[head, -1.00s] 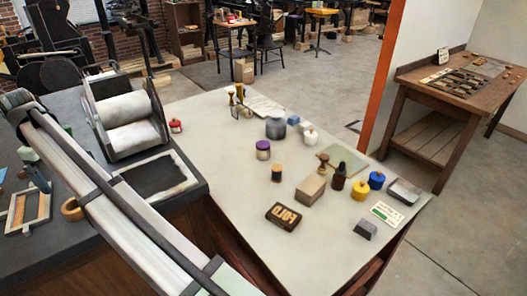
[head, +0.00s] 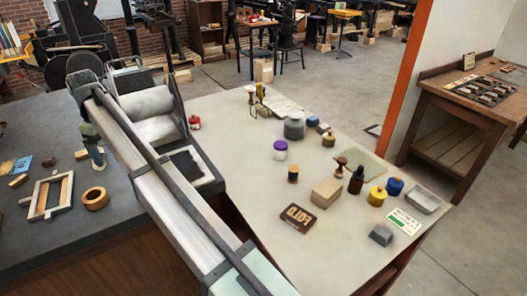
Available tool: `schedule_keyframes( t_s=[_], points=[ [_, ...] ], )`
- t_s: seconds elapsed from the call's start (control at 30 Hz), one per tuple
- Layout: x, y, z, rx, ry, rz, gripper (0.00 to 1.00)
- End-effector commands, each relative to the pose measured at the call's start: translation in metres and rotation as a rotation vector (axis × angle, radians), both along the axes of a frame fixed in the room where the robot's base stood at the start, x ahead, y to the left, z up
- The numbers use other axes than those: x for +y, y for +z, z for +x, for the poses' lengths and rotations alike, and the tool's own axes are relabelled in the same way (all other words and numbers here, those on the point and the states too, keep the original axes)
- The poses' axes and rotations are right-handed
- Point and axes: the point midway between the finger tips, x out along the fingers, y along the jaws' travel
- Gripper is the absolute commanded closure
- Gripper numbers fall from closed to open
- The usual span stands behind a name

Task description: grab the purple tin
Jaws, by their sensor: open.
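The purple tin (head: 280,149) is a small round container with a purple lid and pale sides. My arm crosses the left half of the picture from the bottom up to the upper left. My gripper (head: 98,163) hangs down at its far end, small in the picture, above the dark bench. It is open and well to the left of the tin. Its fingertips are too small to see clearly.
A grey jar (head: 294,126) stands just behind the tin and a dark, orange-topped jar (head: 293,174) in front. A cardboard box (head: 326,192) and FOLD block (head: 297,219) are nearer. A roller press (head: 147,104) stands between gripper and tin. Table is clear left of the tin.

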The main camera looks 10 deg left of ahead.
Motion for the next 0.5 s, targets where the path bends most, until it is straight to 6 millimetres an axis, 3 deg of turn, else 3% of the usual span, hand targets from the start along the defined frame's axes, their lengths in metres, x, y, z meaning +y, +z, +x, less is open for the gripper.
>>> schedule_keyframes(
  t_s=[0.03, 0.1, 0.27, 0.5],
  points=[
    [-0.017, -0.002, 0.027, 0.001, -0.036, -0.002, 0.07],
    [-0.039, -0.005, 0.059, 0.003, -0.079, -0.005, 0.07],
    [-0.092, -0.012, 0.125, 0.008, -0.175, -0.01, 0.07],
    [-0.185, -0.023, 0.215, 0.016, -0.32, -0.02, 0.07]
  ],
)
